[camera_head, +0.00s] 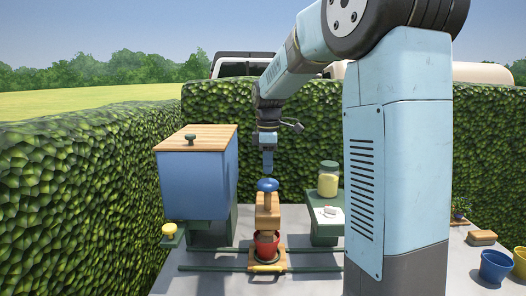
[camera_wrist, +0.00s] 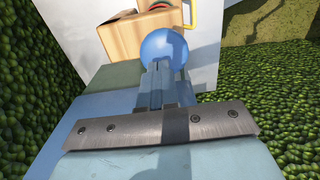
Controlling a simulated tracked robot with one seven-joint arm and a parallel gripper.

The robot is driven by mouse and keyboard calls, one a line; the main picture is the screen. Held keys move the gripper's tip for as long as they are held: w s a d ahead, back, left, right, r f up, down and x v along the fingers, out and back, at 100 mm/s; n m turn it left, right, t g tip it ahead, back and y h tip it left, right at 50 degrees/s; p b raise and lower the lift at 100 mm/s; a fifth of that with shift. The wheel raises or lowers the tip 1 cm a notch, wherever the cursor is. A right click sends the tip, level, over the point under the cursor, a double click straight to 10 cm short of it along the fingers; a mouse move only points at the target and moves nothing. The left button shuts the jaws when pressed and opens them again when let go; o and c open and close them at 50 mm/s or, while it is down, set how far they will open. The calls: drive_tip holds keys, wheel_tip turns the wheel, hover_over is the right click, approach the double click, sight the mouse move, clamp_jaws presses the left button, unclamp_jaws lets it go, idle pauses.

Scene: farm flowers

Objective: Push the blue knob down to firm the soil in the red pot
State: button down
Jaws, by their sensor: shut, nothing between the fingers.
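The blue knob (camera_head: 267,185) tops a wooden press block (camera_head: 267,212) in the head view. The red pot (camera_head: 266,243) stands directly under the block, on a small wooden carriage (camera_head: 267,266); the soil inside is hidden. My gripper (camera_head: 268,170) is shut and empty, pointing down just above the knob. In the wrist view the knob (camera_wrist: 163,47) lies right at the tips of my gripper (camera_wrist: 158,68). I cannot tell whether the tips touch it.
A blue bin (camera_head: 195,185) with a wooden lid stands left of the press. A green stand (camera_head: 325,225) with a yellow jar (camera_head: 328,180) is at right. Green rails (camera_head: 215,268) run across the table. Blue (camera_head: 495,266) and yellow (camera_head: 520,262) pots sit far right. Hedges enclose the area.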

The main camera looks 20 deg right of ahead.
sight(268, 180)
drive_tip(key=shift+f, duration=1.05)
wheel_tip(268, 180, down, 4)
drive_tip(key=shift+f, duration=0.25)
drive_tip(key=shift+s+f, duration=0.15)
drive_tip(key=shift+f, duration=0.2)
wheel_tip(268, 180, up, 14)
drive_tip(key=shift+r, duration=0.25)
